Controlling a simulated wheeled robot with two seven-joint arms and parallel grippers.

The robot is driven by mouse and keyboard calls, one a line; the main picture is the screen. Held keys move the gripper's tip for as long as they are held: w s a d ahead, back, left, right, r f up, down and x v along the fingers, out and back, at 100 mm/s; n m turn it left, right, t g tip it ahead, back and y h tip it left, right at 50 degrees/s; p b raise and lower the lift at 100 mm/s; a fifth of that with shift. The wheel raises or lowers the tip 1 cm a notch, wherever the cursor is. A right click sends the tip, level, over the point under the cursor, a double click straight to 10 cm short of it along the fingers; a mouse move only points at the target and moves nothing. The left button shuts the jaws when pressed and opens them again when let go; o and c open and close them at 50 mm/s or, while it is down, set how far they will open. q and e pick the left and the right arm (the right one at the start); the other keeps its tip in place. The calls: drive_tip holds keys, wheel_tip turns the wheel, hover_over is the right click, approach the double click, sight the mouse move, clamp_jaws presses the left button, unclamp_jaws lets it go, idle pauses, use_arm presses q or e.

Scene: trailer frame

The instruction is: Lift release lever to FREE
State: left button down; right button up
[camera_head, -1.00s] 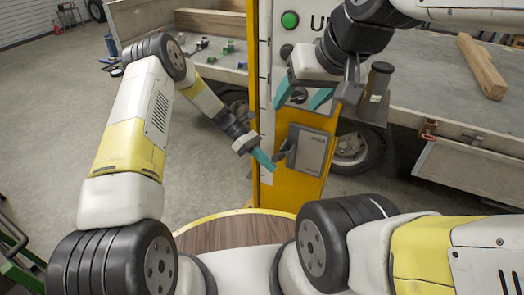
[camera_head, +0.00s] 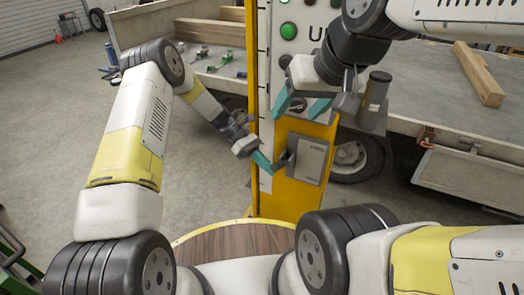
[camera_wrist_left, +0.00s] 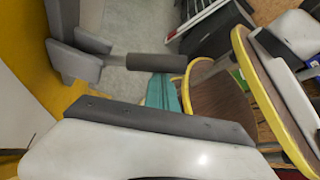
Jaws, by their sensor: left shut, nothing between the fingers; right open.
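The release lever (camera_head: 284,159) is a small dark handle on the left side of a grey box (camera_head: 312,160) low on the yellow post. In the left wrist view it looks like a grey arm with a dark round grip (camera_wrist_left: 157,62). My left gripper (camera_head: 263,161) is shut and empty, its teal fingertips close beside the lever. Its fingers (camera_wrist_left: 163,95) appear near the grip's lower side in the wrist view; I cannot tell whether they touch. My right gripper (camera_head: 302,106) is open in front of a round knob higher on the panel. Any FREE marking is unreadable.
The yellow post (camera_head: 252,70) carries a white panel with a green button (camera_head: 288,31). A flatbed trailer (camera_head: 435,100) with timber (camera_head: 479,73) stands behind. A round wooden top (camera_head: 235,240) with a yellow rim lies below. Grey floor is open at left.

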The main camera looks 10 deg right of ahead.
use_arm(q)
drive_tip(key=shift+w+d+r, duration=0.15)
drive_tip(key=shift+r, duration=0.15)
wheel_tip(320, 180, down, 4)
drive_tip(key=a+r, duration=0.1)
drive_tip(key=a, duration=0.2)
drive_tip(key=v, duration=0.8)
drive_tip(key=shift+w+f, duration=0.25)
drive_tip(key=shift+w, duration=0.05)
